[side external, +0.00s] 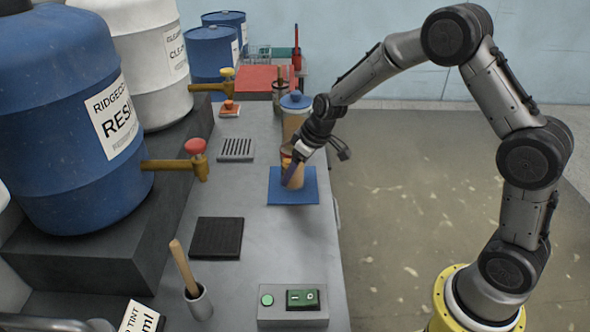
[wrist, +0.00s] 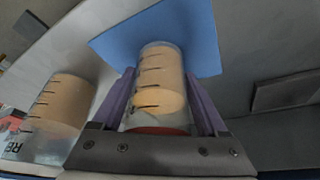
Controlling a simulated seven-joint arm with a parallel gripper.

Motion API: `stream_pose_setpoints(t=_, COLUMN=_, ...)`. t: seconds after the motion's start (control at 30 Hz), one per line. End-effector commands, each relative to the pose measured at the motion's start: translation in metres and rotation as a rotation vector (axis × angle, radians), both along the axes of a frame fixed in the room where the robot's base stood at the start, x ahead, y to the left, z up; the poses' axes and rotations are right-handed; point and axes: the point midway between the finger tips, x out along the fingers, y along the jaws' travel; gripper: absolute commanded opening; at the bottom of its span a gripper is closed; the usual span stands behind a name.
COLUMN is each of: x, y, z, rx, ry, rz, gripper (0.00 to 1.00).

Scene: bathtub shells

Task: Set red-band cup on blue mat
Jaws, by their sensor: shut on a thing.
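The red-band cup (wrist: 158,82) is a clear cup with dark measuring marks and tan contents. Its red band (wrist: 160,130) shows close to my gripper in the wrist view. My gripper (side external: 291,172) is shut on the cup, with one purple finger on each side of it. The blue mat (side external: 293,198) lies flat on the grey bench, and it fills the space behind the cup in the wrist view (wrist: 200,40). In the side view the cup (side external: 297,179) is over the mat, partly hidden by my fingers. I cannot tell whether its base touches the mat.
A blue-lidded tan container (side external: 295,115) stands behind my gripper. Another marked clear cup (wrist: 62,98) is at left in the wrist view. A drain grate (side external: 236,149), black pad (side external: 217,238) and brush holder (side external: 199,302) lie to the left. A brass tap (side external: 180,164) juts over the bench.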

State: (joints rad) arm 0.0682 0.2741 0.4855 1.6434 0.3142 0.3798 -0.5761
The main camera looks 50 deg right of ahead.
Motion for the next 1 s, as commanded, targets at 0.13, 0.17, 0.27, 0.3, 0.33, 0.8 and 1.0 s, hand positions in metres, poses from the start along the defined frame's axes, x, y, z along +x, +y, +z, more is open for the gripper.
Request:
stream_pose_setpoints(t=0.13, x=0.001, y=0.000, z=0.001, rx=0.000, ry=-0.004, rz=0.000, gripper=0.00)
stream_pose_setpoints(t=0.17, x=0.001, y=0.000, z=0.001, rx=0.000, ry=-0.004, rz=0.000, gripper=0.00)
stream_pose_setpoints(t=0.27, x=0.001, y=0.000, z=0.000, rx=0.000, ry=-0.003, rz=0.000, gripper=0.00)
stream_pose_setpoints(t=0.3, x=0.001, y=0.000, z=-0.001, rx=0.000, ry=-0.003, rz=-0.001, gripper=0.00)
stream_pose_setpoints(t=0.33, x=0.001, y=0.000, z=-0.002, rx=0.000, ry=-0.003, rz=-0.001, gripper=0.00)
stream_pose_setpoints(t=0.8, x=0.000, y=0.000, z=0.002, rx=0.000, ry=-0.003, rz=0.000, gripper=1.00)
stream_pose_setpoints(t=1.0, x=-0.010, y=-0.003, z=0.030, rx=0.000, ry=-0.006, rz=-0.001, gripper=1.00)
